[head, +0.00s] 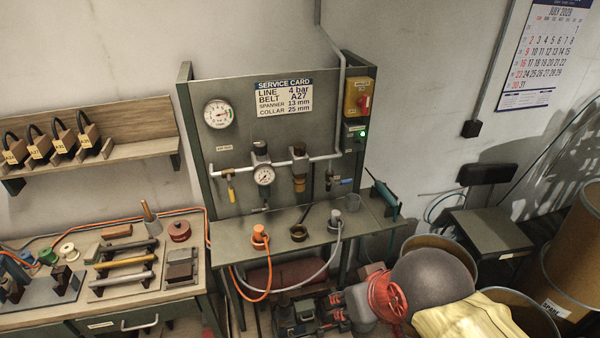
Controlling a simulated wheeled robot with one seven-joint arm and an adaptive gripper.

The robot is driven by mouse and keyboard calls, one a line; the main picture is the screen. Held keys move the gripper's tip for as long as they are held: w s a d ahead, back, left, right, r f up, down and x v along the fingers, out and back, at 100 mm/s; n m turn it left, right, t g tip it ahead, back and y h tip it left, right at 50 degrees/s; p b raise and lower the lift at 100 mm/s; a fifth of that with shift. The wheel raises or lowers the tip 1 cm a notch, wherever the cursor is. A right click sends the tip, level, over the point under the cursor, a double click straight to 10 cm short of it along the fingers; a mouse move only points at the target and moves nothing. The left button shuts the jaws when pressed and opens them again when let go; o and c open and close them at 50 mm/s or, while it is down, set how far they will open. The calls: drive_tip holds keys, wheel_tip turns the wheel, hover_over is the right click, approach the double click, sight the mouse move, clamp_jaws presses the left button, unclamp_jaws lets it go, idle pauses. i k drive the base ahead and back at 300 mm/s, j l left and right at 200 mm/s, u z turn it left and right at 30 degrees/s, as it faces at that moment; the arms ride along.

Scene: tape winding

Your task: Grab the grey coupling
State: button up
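The grey coupling (336,221) stands on the right part of the metal bench shelf, with a grey hose running from it down and left over the front edge. An orange coupling (259,236) with an orange hose stands to its left. A dark brass-coloured ring (298,233) lies between them. What looks like my gripper (315,312), black and red, is low at the bottom, below the shelf's front edge and well apart from the grey coupling. Its fingers blend into dark things there, so their opening is unclear.
A grey cup-like piece (353,202) stands behind and right of the coupling. An upright panel (222,150) with gauges and pipes backs the shelf. A tool bench (120,305) stands at left. Barrels (572,250) and a yellow cloth (470,322) crowd the lower right.

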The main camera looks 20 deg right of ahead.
sight(336, 214)
drive_tip(key=i+j, duration=0.15)
drive_tip(key=j, duration=0.3)
drive_tip(key=i+j, duration=0.1)
drive_tip(key=j, duration=0.3)
drive_tip(key=i+j+z, duration=0.1)
drive_tip(key=j, duration=0.35)
drive_tip(key=j+z, duration=0.1)
drive_tip(key=z, duration=2.05)
drive_tip(key=i+j, duration=0.05)
drive_tip(key=j, duration=0.05)
